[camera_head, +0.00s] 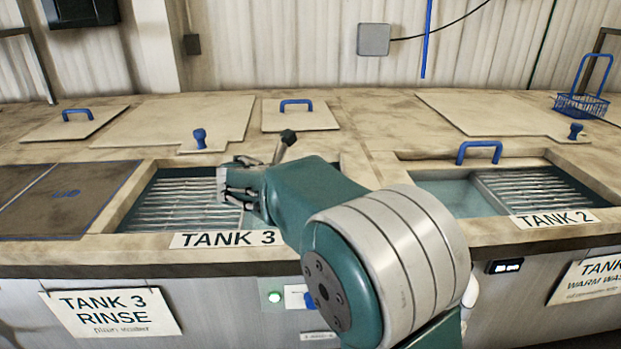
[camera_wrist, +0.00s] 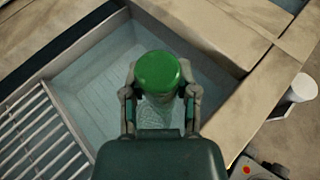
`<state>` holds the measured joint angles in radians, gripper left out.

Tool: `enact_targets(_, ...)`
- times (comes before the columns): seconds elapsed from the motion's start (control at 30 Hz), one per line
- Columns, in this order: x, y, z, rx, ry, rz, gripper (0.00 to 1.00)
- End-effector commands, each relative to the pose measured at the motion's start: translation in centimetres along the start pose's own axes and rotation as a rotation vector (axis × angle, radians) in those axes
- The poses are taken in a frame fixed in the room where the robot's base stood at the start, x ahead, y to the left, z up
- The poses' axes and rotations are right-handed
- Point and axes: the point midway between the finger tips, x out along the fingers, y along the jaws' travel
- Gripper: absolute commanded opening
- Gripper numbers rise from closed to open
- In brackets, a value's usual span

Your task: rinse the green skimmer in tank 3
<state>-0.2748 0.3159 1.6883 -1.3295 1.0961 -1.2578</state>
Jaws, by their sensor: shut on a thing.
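The green skimmer's round top (camera_wrist: 158,72) is between the two fingers of my gripper (camera_wrist: 160,97) in the wrist view, and the fingers are shut on it. Below it a pale mesh-like patch (camera_wrist: 155,113) shows over the water; I cannot tell how deep it sits. My gripper (camera_head: 233,186) is over the right part of tank 3 (camera_head: 178,200) in the head view, where the skimmer is hidden. Tank 3 holds clear water (camera_wrist: 100,75) and a metal slatted rack (camera_wrist: 35,135). A "TANK 3" label (camera_head: 222,239) is on its front rim.
Tank 2 (camera_head: 450,195), with water and a rack, is open at right, a blue handle (camera_head: 478,152) at its back edge. A dark panel (camera_head: 60,200) lies left of tank 3. Flat lids (camera_head: 180,115) lie behind. A blue basket (camera_head: 582,105) stands at far right.

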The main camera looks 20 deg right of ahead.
Motion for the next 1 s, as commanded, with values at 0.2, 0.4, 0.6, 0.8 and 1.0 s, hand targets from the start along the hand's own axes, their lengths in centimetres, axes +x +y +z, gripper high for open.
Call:
enact_targets(0.2,-1.1,1.3,-0.3,0.001,-0.002,0.002,0.0)
enact_targets(0.4,-1.3,1.4,-0.4,0.002,-0.002,-0.001,0.0)
enact_targets(0.6,-0.5,0.5,0.1,0.004,-0.003,-0.001,0.0)
enact_targets(0.8,0.1,-0.2,0.2,0.002,-0.001,0.0,0.0)
enact_targets(1.0,0.1,-0.1,0.3,0.002,-0.002,0.001,0.0)
